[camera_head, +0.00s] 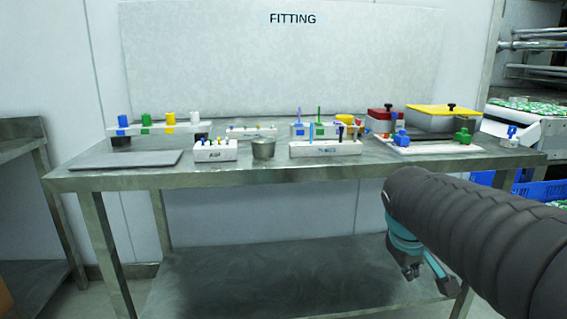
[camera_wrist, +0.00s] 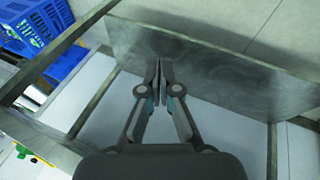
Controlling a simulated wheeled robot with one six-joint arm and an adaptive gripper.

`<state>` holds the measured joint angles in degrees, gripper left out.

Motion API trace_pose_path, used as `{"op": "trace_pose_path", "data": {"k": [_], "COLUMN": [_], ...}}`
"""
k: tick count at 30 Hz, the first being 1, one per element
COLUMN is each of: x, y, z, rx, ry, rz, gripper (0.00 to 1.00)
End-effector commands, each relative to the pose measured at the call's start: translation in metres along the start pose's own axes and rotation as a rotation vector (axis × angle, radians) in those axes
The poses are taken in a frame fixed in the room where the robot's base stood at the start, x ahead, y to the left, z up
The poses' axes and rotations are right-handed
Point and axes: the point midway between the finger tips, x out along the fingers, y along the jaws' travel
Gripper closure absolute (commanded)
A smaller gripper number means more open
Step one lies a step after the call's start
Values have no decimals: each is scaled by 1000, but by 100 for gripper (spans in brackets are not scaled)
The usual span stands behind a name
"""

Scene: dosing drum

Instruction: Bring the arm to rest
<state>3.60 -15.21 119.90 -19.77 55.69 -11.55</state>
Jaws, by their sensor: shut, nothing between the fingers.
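My arm (camera_head: 470,225) reaches in from the right side of the head view, in front of the metal table. My gripper (camera_head: 425,268) hangs at its end, below the level of the tabletop and in front of the lower shelf. In the wrist view my gripper (camera_wrist: 159,72) is shut, with its two fingers together and nothing between them. It touches nothing that I can see.
The metal table (camera_head: 250,178) carries small racks, a metal cup (camera_head: 263,149), a grey plate (camera_head: 125,158), and red and yellow lidded boxes. Its lower shelf (camera_head: 290,275) is bare. Blue crates (camera_wrist: 35,22) stand to the right. Another table (camera_head: 20,140) stands left.

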Motion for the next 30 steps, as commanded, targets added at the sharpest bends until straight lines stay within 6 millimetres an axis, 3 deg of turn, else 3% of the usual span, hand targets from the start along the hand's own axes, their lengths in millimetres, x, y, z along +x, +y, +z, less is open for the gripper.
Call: {"op": "trace_pose_path", "data": {"k": [3, 6, 12, 20, 30], "x": [-9, -14, -27, -49, -51], "y": [-46, -79, -120, -120, -120], "z": [36, 64, 106, 116, 115], "rx": [189, 303, 368, 363, 359], "ry": [37, 58, 105, 184, 188], "rz": [-114, -196, -287, -280, -279], "gripper": [100, 100, 100, 100, 100]}}
